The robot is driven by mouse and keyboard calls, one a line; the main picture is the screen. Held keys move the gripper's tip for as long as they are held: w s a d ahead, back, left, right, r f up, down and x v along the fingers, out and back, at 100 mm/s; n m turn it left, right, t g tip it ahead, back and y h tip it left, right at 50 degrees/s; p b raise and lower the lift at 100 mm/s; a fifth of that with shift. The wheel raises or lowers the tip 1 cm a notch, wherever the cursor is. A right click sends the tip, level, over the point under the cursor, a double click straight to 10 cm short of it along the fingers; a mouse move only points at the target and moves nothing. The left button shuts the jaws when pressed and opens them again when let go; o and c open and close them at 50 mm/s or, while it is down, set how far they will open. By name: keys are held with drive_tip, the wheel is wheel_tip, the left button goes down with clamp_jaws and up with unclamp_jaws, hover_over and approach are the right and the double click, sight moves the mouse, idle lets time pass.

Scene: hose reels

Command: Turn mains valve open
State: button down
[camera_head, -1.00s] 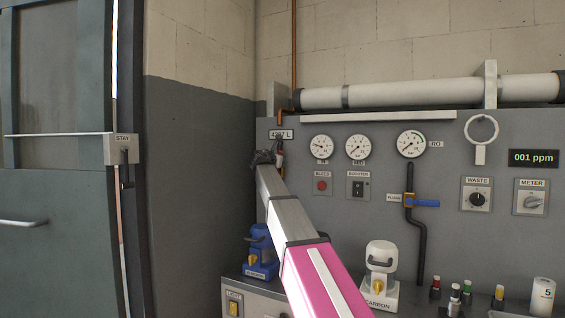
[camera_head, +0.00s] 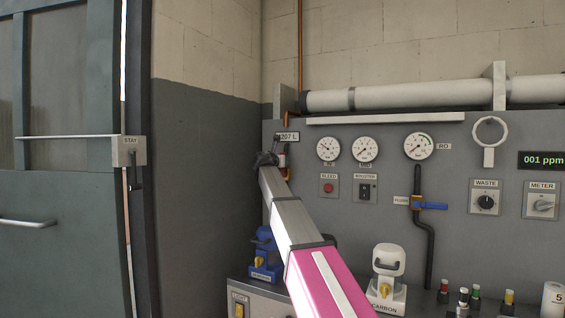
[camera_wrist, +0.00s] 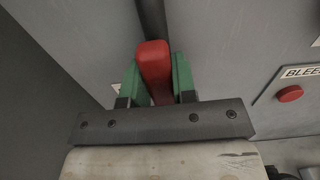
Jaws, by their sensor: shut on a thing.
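The mains valve's red handle (camera_wrist: 155,68) shows in the wrist view, running from the jaws up toward a dark vertical pipe. My gripper (camera_wrist: 156,80), with green finger pads, is shut on this red handle, one finger on each side. In the head view my gripper (camera_head: 267,160) is small, at the left end of the panel below the label reading 207 L (camera_head: 288,137). A bit of red shows beside it. The valve body is mostly hidden behind my arm, so I cannot tell its exact position.
The grey panel carries several gauges (camera_head: 365,148), a red BLEED button (camera_head: 328,188) and a blue-handled valve (camera_head: 432,206). A blue housing (camera_head: 264,252) and a white CARBON housing (camera_head: 387,268) stand below. A dark door (camera_head: 62,230) is at left, with a grey wall between.

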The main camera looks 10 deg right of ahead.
drive_tip(key=c, duration=0.9)
unclamp_jaws()
drive_tip(key=v, duration=1)
drive_tip(key=shift+s+a, duration=0.25)
drive_tip(key=shift+s, duration=0.05)
drive_tip(key=shift+s+a+f, duration=0.1)
